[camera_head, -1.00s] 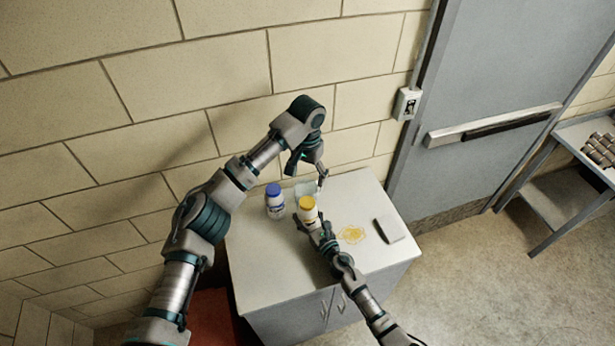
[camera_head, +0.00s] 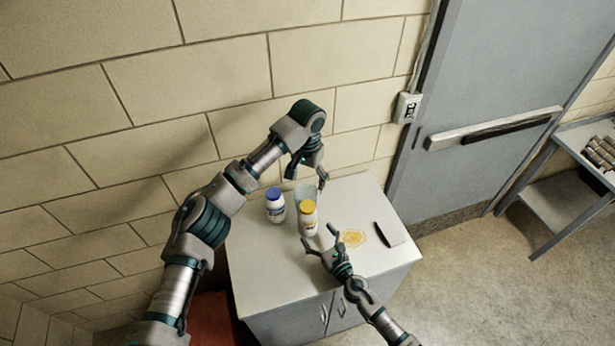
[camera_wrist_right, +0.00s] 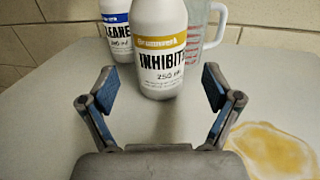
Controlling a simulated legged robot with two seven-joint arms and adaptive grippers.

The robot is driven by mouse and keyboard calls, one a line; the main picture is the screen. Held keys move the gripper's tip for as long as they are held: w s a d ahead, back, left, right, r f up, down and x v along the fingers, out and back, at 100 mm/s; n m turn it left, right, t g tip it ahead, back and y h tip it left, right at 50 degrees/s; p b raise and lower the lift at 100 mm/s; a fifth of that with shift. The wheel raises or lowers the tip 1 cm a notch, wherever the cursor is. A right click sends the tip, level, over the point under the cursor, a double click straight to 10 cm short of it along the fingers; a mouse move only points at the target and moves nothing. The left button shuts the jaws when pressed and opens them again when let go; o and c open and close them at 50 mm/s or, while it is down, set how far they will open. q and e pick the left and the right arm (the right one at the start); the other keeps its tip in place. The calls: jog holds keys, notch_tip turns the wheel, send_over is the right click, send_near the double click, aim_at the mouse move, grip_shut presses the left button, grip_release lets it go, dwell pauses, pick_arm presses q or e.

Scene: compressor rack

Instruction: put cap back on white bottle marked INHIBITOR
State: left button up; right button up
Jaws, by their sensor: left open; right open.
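The white INHIBITOR bottle (camera_head: 309,229) stands upright on the cabinet top, with a yellow cap (camera_head: 308,207) seated on its top in the head view. In the right wrist view the bottle (camera_wrist_right: 160,60) shows its yellow-banded label, and its top is cut off by the frame. My right gripper (camera_head: 319,236) is open and empty, in front of the bottle and apart from it. Its two fingers also show in the wrist view (camera_wrist_right: 158,90), spread wider than the bottle. My left gripper (camera_head: 307,180) is open above and behind the bottle, fingers pointing down, holding nothing visible.
A white bottle with a blue cap (camera_head: 275,207) stands just left of the INHIBITOR bottle. A clear measuring jug (camera_wrist_right: 212,28) stands behind. The cabinet's front area is clear.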

jog(key=v, duration=0.5)
dwell(0.5)
